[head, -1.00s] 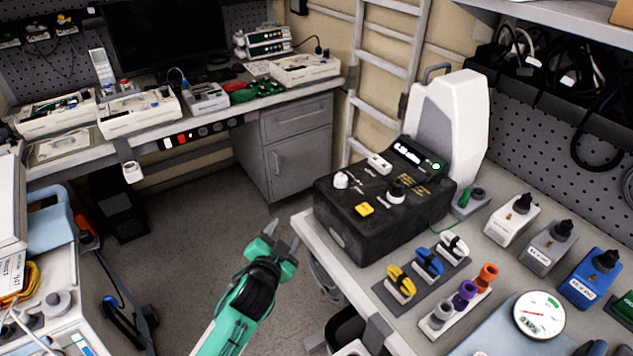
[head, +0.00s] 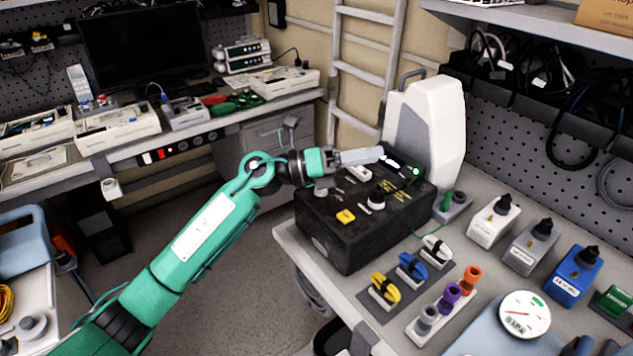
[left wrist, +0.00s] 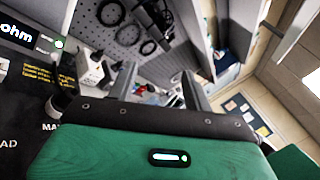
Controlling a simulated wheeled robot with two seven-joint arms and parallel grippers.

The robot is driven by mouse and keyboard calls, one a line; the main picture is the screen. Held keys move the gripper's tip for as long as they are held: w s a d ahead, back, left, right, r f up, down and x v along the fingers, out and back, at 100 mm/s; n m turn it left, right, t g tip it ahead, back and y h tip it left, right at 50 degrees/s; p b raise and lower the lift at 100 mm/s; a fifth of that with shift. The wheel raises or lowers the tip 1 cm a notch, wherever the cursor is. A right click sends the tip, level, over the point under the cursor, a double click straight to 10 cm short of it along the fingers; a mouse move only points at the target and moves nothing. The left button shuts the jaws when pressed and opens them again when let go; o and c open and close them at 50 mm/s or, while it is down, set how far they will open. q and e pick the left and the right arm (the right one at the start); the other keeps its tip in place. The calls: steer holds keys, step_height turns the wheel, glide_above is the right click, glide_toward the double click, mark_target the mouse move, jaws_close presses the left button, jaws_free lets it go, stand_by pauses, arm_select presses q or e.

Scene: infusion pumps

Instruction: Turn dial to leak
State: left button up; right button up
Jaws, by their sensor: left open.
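The black tester box (head: 345,240) stands on the right bench. On its top are a dark dial with a pale pointer (head: 376,201), a yellow button (head: 345,216), a white switch (head: 359,174) and a small lit display near a green light (head: 416,171). My left gripper (head: 372,157) is above the box's back left part, its fingers pointing right, open and empty. Its arm hides part of the top, including a white knob. The left wrist view shows both fingers apart (left wrist: 162,85), with the display (left wrist: 20,38) reading "ohm" at the left. I cannot read the dial's setting.
A white device (head: 435,130) stands behind the box. Coloured clips (head: 412,267), a row of knobs (head: 452,298), a round gauge (head: 525,314) and several small boxes (head: 571,277) lie to the right and in front. A ladder (head: 362,65) stands behind.

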arm_select(q)
steer(key=w+a+f+m+y, duration=0.1)
steer(key=w+a+m+y, duration=0.6)
steer(key=a+y, duration=0.75)
steer(key=shift+n+g+y, duration=0.3)
steer(key=shift+g+y, duration=0.1)
steer(key=shift+y, duration=0.15)
steer(key=x, duration=0.2)
steer(key=d+p+x, duration=0.1)
steer(key=x, duration=0.4)
steer(key=shift+w+d+r+p, duration=0.1)
steer(key=shift+w+d+p, duration=0.2)
steer(key=shift+p, duration=0.1)
steer(key=p+x, duration=0.1)
steer(key=x, duration=0.4)
steer(key=shift+w+d+f, duration=0.1)
steer(key=shift+d+f, duration=0.05)
steer(key=shift+f, duration=0.3)
arm_select(e)
steer(key=shift+s+a+r, duration=0.25)
steer(key=shift+s+r, duration=0.05)
steer(key=shift+r, duration=0.25)
steer(key=shift+s+a+r, duration=0.25)
steer(key=shift+s+r, duration=0.05)
steer(key=shift+r, duration=0.25)
arm_select(q)
steer(key=shift+c, duration=0.2)
arm_select(e)
steer(key=shift+d, duration=0.1)
